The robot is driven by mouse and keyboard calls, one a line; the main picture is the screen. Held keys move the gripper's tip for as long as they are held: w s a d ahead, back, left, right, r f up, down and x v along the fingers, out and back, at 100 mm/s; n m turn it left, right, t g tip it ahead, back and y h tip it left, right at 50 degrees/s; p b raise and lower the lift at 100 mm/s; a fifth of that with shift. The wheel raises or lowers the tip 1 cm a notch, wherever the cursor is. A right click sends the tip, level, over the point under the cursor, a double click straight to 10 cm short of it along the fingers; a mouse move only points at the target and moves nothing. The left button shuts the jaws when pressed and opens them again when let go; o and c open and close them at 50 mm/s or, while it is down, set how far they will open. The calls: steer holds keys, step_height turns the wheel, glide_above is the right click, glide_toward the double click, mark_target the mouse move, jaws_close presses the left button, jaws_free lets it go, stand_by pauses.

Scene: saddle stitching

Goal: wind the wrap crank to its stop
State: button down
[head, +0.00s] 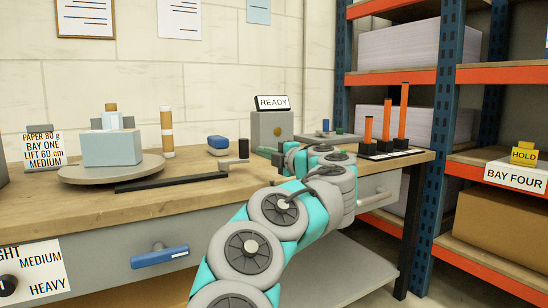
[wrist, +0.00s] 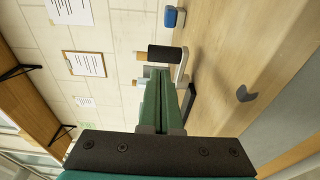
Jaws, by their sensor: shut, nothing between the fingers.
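A crank (head: 233,160) with a flat grey arm and an upright black handle stands on the bench, right of the turntable. In the wrist view its black handle (wrist: 166,53) shows just beyond my fingertips, with the grey arm beside it. My gripper (wrist: 157,73) has its green fingers together and empty, pointing at the handle. A gap between fingertips and handle cannot be judged clearly. In the head view my gripper (head: 279,159) is right of the crank, partly hidden by my arm.
A turntable (head: 75,175) carries a pale block. A long black bar (head: 160,185) lies in front of it. A blue block (head: 218,142) and a grey box with a READY sign (head: 272,102) stand behind the crank. A blue-handled lever (head: 160,257) sticks out of the bench front.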

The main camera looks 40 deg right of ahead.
mark_target(247, 146)
steer(key=shift+w+d, duration=0.2)
steer(key=shift+w, duration=1.4)
steer(key=shift+w+d, duration=0.15)
steer(key=shift+w, duration=1.45)
steer(key=shift+d+r, duration=0.1)
steer(key=shift+r, duration=0.05)
